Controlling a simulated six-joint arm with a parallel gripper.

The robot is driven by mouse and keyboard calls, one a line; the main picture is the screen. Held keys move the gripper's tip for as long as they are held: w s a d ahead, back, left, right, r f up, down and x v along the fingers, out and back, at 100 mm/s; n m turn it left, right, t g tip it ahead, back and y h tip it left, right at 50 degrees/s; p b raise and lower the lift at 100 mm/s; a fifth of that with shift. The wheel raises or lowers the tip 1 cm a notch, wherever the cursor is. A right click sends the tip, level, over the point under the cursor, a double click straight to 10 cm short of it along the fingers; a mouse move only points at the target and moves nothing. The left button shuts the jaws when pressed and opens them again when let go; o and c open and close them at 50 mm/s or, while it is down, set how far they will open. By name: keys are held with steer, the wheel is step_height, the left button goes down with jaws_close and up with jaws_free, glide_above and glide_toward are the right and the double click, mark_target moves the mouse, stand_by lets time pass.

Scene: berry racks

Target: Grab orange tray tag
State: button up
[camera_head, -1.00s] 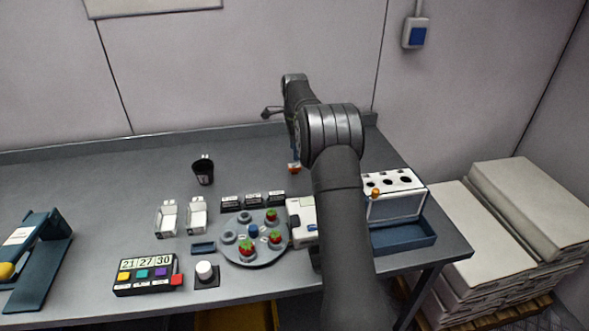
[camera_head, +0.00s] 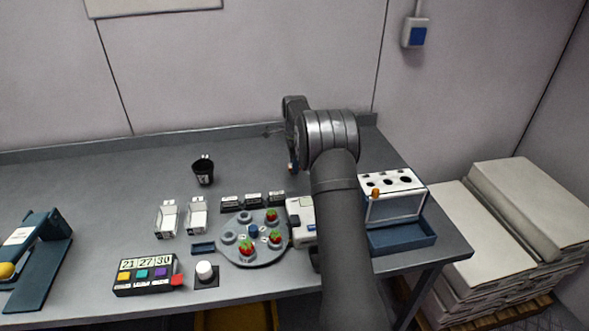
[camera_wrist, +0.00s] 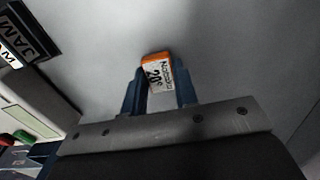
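The orange tray tag (camera_wrist: 157,72), a small block with an orange top edge and a white printed face, is between the tips of my gripper's blue fingers (camera_wrist: 160,88) in the wrist view. The fingers stand apart on either side of it, with bare table showing between them below the tag. I cannot see firm contact on both sides.
A round grey plate (camera_head: 262,258) holds red berries. Dark labelled blocks (camera_head: 230,202) stand behind it, and a black cup (camera_head: 204,172) farther left. A white holed rack (camera_head: 393,179) sits over a blue tray (camera_head: 415,238) at right.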

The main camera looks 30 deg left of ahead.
steer(key=c, duration=0.3)
steer(key=shift+r, duration=0.15)
steer(key=shift+c, duration=0.2)
